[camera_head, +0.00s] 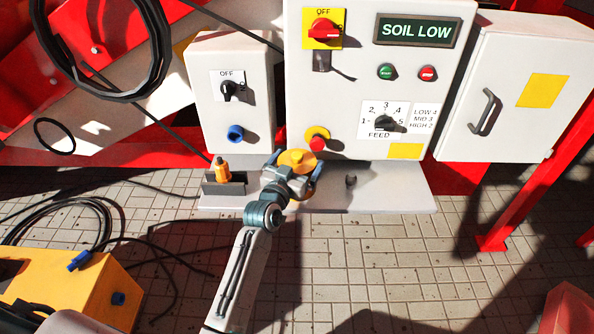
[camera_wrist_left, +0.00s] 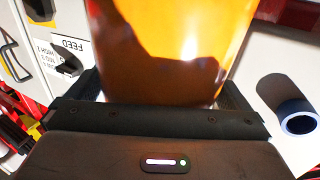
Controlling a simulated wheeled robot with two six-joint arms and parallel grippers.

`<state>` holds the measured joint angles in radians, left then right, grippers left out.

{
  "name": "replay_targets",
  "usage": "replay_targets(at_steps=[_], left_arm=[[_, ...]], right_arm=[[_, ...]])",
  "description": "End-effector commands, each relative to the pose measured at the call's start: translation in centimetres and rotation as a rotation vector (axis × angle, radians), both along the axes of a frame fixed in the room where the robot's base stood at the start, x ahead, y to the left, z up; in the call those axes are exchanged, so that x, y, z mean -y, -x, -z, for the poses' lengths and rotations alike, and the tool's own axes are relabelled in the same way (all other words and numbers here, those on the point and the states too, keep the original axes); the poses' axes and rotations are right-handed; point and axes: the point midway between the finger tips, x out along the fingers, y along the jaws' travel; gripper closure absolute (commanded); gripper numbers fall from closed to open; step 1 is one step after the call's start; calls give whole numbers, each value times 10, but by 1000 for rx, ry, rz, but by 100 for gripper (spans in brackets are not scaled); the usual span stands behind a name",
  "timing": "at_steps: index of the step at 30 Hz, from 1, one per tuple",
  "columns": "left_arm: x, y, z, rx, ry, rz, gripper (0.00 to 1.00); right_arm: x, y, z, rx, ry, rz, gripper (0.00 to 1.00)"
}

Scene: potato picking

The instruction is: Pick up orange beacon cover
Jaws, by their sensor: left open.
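The orange beacon cover (camera_head: 297,158) shows in the head view below the control panel, between the blue fingertips of my left gripper (camera_head: 291,168). The wrist hides part of it. In the left wrist view the cover (camera_wrist_left: 175,45) is large, glossy and translucent orange, and fills the space between the fingers. My left gripper is open around it; whether the fingers touch it I cannot tell. A small orange piece (camera_head: 223,173) stands on a dark grey bracket to the left. My right gripper is not in view.
The main control panel (camera_head: 372,75) with knobs and buttons stands close behind the gripper. A grey switch box (camera_head: 232,120) with a blue socket is on its left, a cabinet (camera_head: 515,90) on its right. A yellow box (camera_head: 70,290) and cables lie at left. The paved floor at right is mostly clear.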

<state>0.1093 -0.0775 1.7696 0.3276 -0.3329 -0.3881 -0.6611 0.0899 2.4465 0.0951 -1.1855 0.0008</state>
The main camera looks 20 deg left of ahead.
Motion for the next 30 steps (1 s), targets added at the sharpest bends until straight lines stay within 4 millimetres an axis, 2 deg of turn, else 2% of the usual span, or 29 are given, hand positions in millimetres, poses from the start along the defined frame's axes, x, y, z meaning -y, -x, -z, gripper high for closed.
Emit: replay_targets(at_steps=[5,9,10,17,22,26,30], left_arm=[[0,0,0,0,0,0,0],[0,0,0,0,0,0,28],[0,0,0,0,0,0,31],[0,0,-1,0,0,0,32],[0,0,-9,1,-1,0,32],[0,0,-24,3,-1,0,32],[0,0,-49,5,0,0,32]], right_arm=[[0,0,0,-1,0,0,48],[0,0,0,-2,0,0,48],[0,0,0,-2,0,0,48],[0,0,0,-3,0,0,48],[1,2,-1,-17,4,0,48],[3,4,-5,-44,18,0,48],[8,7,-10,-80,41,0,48]])
